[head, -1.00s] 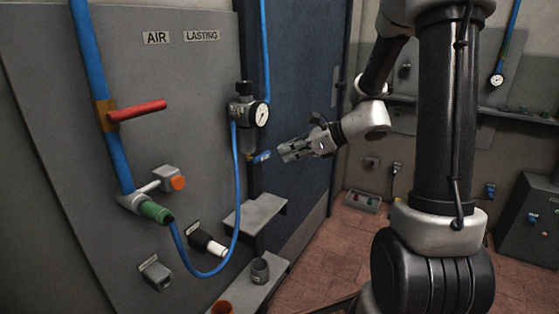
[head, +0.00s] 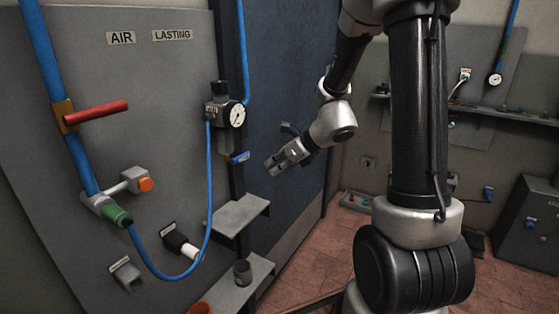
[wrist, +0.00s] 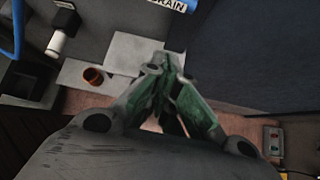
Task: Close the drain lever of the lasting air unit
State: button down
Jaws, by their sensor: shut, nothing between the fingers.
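The lasting air unit (head: 222,112) hangs on the grey panel under the LASTING label, with a round gauge on its front. Its small blue drain lever (head: 240,157) sticks out to the right below the bowl. In the wrist view a blue piece with a white DRAIN label (wrist: 168,5) is cut off by the top edge. My gripper (head: 270,167) is just right of the lever and slightly lower, apart from it, pointing down and left. Its fingers (wrist: 165,66) are shut and empty. The lever's pivot is too small to make out.
A red-handled valve (head: 95,112) and a green-ended fitting (head: 118,215) are on the blue pipe at left. A blue hose (head: 208,190) loops below the unit.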

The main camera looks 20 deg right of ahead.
aim_at(240, 158)
jog(key=w+a+f, duration=0.1)
jog(key=w+a, duration=0.3)
jog(key=w, duration=0.1)
jog(key=shift+w+a, duration=0.15)
jog(key=shift+w, duration=0.15)
